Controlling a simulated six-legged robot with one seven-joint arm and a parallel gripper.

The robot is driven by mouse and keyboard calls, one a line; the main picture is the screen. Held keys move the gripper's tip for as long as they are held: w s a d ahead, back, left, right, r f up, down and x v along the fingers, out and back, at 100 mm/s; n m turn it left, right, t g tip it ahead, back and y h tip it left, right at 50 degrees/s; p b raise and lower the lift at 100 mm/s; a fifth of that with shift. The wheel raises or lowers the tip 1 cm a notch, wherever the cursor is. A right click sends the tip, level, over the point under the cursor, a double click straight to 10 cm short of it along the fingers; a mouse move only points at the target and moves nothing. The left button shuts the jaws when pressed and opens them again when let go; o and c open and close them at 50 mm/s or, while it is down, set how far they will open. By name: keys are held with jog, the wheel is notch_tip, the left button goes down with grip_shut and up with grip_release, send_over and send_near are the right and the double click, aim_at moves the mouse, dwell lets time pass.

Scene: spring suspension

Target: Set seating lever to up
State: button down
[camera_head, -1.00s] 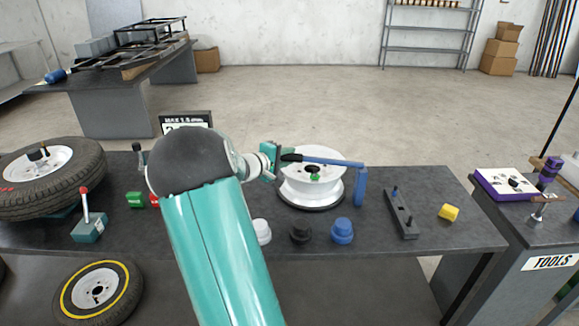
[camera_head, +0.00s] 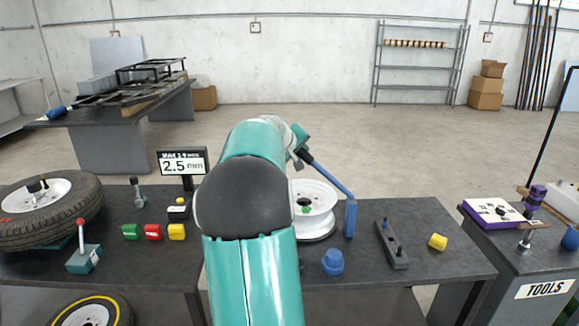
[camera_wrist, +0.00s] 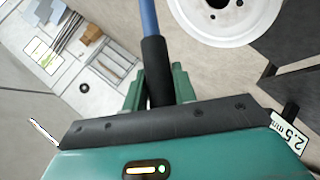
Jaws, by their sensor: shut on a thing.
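The seating lever (camera_head: 331,177) is a blue bar with a black grip, hinged on a blue post (camera_head: 350,218) beside a white wheel rim (camera_head: 314,203). The bar slopes upward to the left from the post, with its grip end raised. My gripper (camera_head: 301,152) is shut on the black grip. In the wrist view, the black grip (camera_wrist: 155,68) sits between the green fingers of my gripper (camera_wrist: 158,88), and the blue bar runs off the top edge. My arm hides part of the rim and bench in the head view.
A display (camera_head: 182,164) reads 2.5. Green, red and yellow blocks (camera_head: 153,232) sit left of my arm. A red-knobbed lever box (camera_head: 84,258) and a tire (camera_head: 45,208) are farther left. A blue knob (camera_head: 333,262), a dark bar (camera_head: 391,245) and a yellow piece (camera_head: 438,242) are right.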

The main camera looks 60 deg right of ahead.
jog(key=s+d+r+m+t+y, duration=0.2)
jog(key=s+d+r+t, duration=0.1)
jog(key=s, duration=0.5)
jog(key=s+d+r+m+t+y, duration=0.1)
jog(key=s+d+r+t, duration=0.2)
jog(key=s, duration=0.5)
jog(key=shift+s+d+r+m+y, duration=0.15)
jog(key=shift+d+r+m+y, duration=0.25)
jog(key=shift+d+r, duration=0.65)
jog(key=shift+s+d+f, duration=0.15)
jog(key=shift+f, duration=0.05)
jog(key=c, duration=1.4)
grip_release()
jog(key=shift+d+f, duration=0.1)
